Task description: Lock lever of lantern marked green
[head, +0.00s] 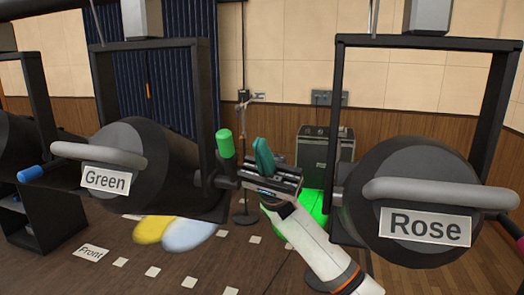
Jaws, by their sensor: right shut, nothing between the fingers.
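The lantern marked Green (165,165) hangs in a black yoke (207,95) at left, with a grey bar handle (100,153) across its front above the label (105,180). Its lock lever (225,143), with a bright green grip, stands roughly upright on the lantern's right side, above a dark pivot (229,170). My right gripper (262,150) is just right of the lever, with its teal fingers shut and pointing up. A narrow gap shows between the fingers and the green grip. My left gripper is not in view.
The lantern marked Rose (375,185) hangs close on the right in its own yoke (340,110). Another lantern with a blue lever (32,173) is at far left. A stand (244,130) and an amplifier-like cabinet (325,155) stand behind. The gap between the lanterns is narrow.

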